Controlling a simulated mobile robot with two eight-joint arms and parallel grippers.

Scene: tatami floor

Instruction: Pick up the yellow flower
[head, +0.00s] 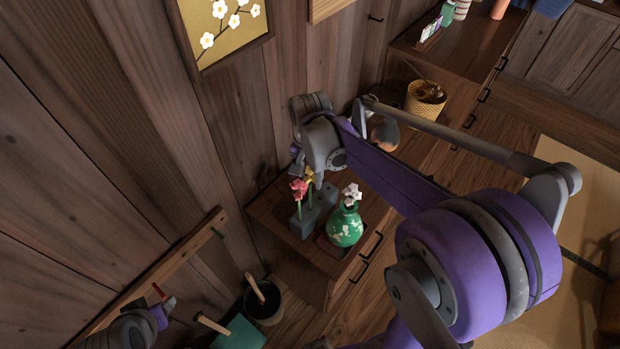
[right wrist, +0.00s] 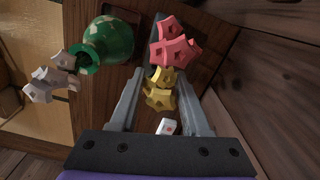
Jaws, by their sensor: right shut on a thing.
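The yellow flower (head: 309,173) stands at the grey holder (head: 315,211) beside a pink-red flower (head: 299,188) in the head view. My right gripper (head: 318,172) is right above it, its fingers mostly hidden there. In the right wrist view the yellow flower (right wrist: 161,88) lies between the two fingers of the right gripper (right wrist: 161,102), which is shut on it. The pink-red flower (right wrist: 175,44) is just beyond the fingertips. Part of my left arm with its gripper (head: 135,328) shows at the lower left; its fingers are unclear.
A green vase (head: 345,227) with white flowers (head: 352,194) stands close to the holder on the wooden cabinet (head: 275,210). The wooden wall (head: 130,130) is close on the left. A dark pot (head: 264,302) stands below. A woven basket (head: 424,103) stands farther back.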

